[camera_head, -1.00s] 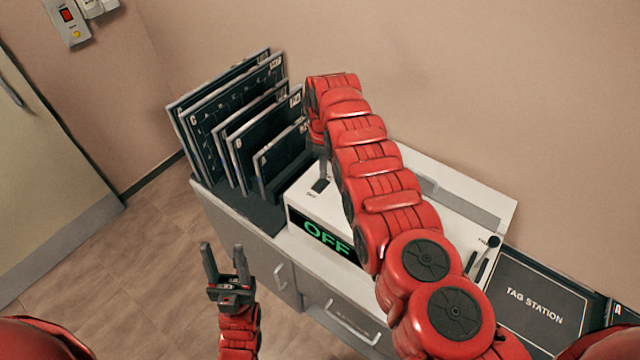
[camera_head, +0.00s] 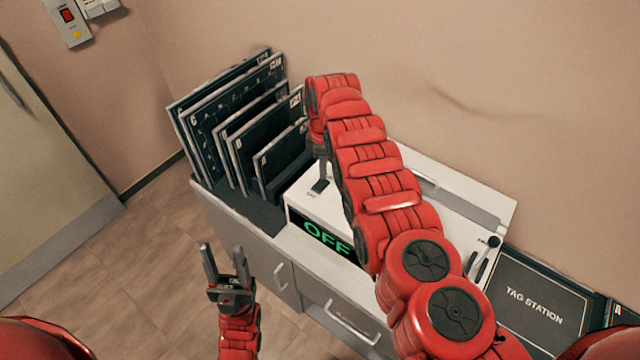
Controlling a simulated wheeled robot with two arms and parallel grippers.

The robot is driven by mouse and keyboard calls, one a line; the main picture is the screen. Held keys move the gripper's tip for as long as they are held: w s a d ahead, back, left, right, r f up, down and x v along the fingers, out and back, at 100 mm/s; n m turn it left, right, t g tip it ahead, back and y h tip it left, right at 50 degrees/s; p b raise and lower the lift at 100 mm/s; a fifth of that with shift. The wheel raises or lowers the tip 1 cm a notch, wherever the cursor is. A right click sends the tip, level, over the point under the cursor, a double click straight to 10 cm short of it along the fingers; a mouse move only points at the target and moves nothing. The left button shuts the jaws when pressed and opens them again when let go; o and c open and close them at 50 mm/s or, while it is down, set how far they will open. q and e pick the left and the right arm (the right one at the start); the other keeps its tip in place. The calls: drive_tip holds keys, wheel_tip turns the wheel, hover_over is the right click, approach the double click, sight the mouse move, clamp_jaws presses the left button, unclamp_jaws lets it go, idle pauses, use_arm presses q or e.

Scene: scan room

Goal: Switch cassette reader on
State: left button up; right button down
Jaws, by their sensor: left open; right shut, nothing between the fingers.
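The cassette reader (camera_head: 305,203) is a white box on the cabinet, with a black front display reading "OFF" (camera_head: 326,237) in green. A small dark switch (camera_head: 320,186) sits on its top at the left. My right gripper (camera_head: 321,172) points down at this switch, shut and empty; I cannot tell whether it touches it. My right arm covers the middle of the reader. My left gripper (camera_head: 225,266) is open and empty, in front of the cabinet and lower left of the reader.
Several dark cassettes (camera_head: 200,135) stand upright in a rack left of the reader. A dark "TAG STATION" panel (camera_head: 535,300) lies to the right. The cabinet (camera_head: 275,268) has handles on its front. A wall box with a red switch (camera_head: 68,16) is at upper left. Floor at left is clear.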

drive_tip(key=shift+s+f+b, duration=0.1)
drive_tip(key=shift+f+b, duration=0.85)
drive_tip(key=shift+f, duration=0.1)
idle(0.9)
drive_tip(key=shift+r, duration=0.1)
wheel_tip(320, 180, up, 2)
drive_tip(key=p, duration=0.2)
drive_tip(key=shift+r+p, duration=0.2)
drive_tip(key=shift+p, duration=0.15)
wheel_tip(320, 180, up, 2)
drive_tip(key=shift+r+p, duration=0.15)
drive_tip(key=shift+p, duration=0.8)
drive_tip(key=shift+r+p, duration=0.6)
drive_tip(key=shift+r, duration=0.5)
